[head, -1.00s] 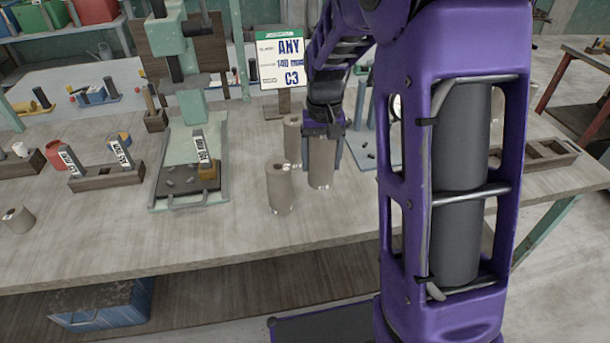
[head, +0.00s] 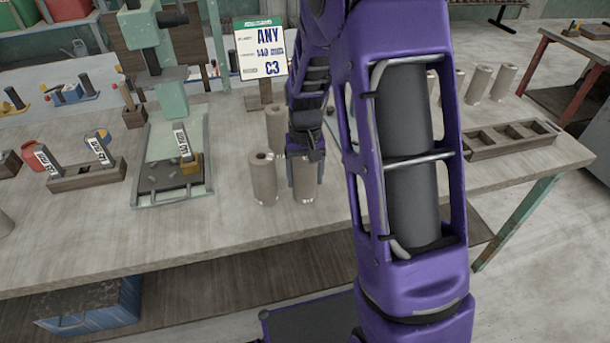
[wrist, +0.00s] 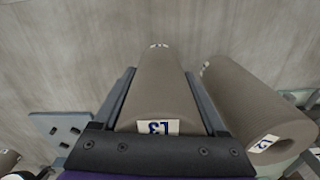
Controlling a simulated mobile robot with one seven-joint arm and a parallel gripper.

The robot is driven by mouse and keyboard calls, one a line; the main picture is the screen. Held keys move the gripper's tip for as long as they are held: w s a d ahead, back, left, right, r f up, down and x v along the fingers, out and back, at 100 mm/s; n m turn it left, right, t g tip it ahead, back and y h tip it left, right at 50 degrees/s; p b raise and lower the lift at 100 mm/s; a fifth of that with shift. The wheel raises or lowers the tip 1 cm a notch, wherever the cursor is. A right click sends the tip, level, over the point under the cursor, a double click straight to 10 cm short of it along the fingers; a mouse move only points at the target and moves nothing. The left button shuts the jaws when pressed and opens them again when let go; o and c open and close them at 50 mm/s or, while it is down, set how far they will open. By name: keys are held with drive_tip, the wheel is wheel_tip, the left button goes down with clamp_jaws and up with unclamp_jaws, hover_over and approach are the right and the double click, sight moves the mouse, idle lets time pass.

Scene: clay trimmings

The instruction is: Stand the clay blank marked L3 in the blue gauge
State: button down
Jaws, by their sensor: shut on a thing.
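The clay blank marked L3 (head: 305,187) is a grey-brown upright cylinder. Its label shows at the top of the blank in the wrist view (wrist: 158,90). My gripper (head: 305,172) is shut on it, one finger on each side. I cannot tell whether its foot touches the table.
Another blank (head: 263,180) stands close left of the held one, and a further one (head: 275,128) behind. A sign (head: 260,50) stands behind. The table's front strip is clear.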

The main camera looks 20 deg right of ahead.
sight(306, 163)
unclamp_jaws()
drive_tip(key=shift+f, duration=0.15)
wheel_tip(306, 163, up, 12)
drive_tip(key=shift+r+p, duration=0.2)
drive_tip(key=shift+p, duration=0.5)
wheel_tip(306, 163, up, 9)
drive_tip(key=s+m+t, duration=0.1)
drive_tip(key=s+m, duration=0.1)
drive_tip(key=m, duration=0.3)
drive_tip(key=shift+h, duration=0.4)
drive_tip(key=f, duration=0.3)
drive_tip(key=w+f, duration=0.1)
drive_tip(key=f, duration=0.7)
drive_tip(key=shift+w+a, duration=0.1)
drive_tip(key=shift+w, duration=0.15)
drive_tip(key=shift+w+d+f+b, duration=0.1)
drive_tip(key=shift+w+f+b, duration=0.05)
drive_tip(key=shift+f, duration=0.9)
drive_tip(key=shift+w+d+f+b, duration=0.1)
drive_tip(key=shift+w+f+b, duration=0.05)
drive_tip(key=shift+f, duration=0.9)
drive_tip(key=shift+w+f+b, duration=0.15)
drive_tip(key=shift+f, duration=0.9)
